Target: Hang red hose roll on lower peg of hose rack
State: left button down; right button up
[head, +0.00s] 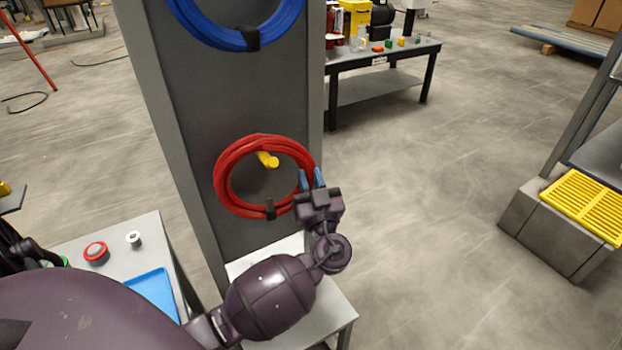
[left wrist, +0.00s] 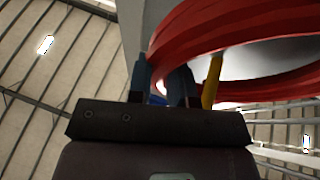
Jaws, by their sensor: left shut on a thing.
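The red hose roll (head: 222,190) is held upright in front of the grey hose rack (head: 188,125). The yellow lower peg (head: 268,160) shows inside the roll's ring, near its upper part. My left gripper (head: 312,180) is shut on the right side of the roll. In the left wrist view the red hose roll (left wrist: 205,30) passes at the fingers (left wrist: 160,80), and the yellow peg (left wrist: 212,80) shows inside the ring. I cannot tell whether the roll touches the peg. A blue hose roll (head: 235,40) hangs higher on the rack. My right gripper is not in view.
A grey table (head: 130,265) with a blue tray (head: 152,292) and a red round item (head: 96,251) stands at lower left. A workbench (head: 385,57) stands behind the rack. A yellow grate (head: 582,207) lies at right. The floor right of the rack is clear.

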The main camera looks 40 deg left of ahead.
pick_arm(q)
jog(key=shift+r, duration=0.1)
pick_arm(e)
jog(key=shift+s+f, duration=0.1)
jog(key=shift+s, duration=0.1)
pick_arm(q)
jog(key=c, duration=0.9)
grip_release()
jog(key=shift+c, duration=0.2)
jog(key=shift+s, duration=0.1)
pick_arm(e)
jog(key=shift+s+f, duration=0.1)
pick_arm(q)
jog(key=shift+s+d+f, duration=0.15)
jog(key=shift+d+f, duration=0.15)
jog(key=b+v, duration=0.1)
jog(key=v, duration=0.9)
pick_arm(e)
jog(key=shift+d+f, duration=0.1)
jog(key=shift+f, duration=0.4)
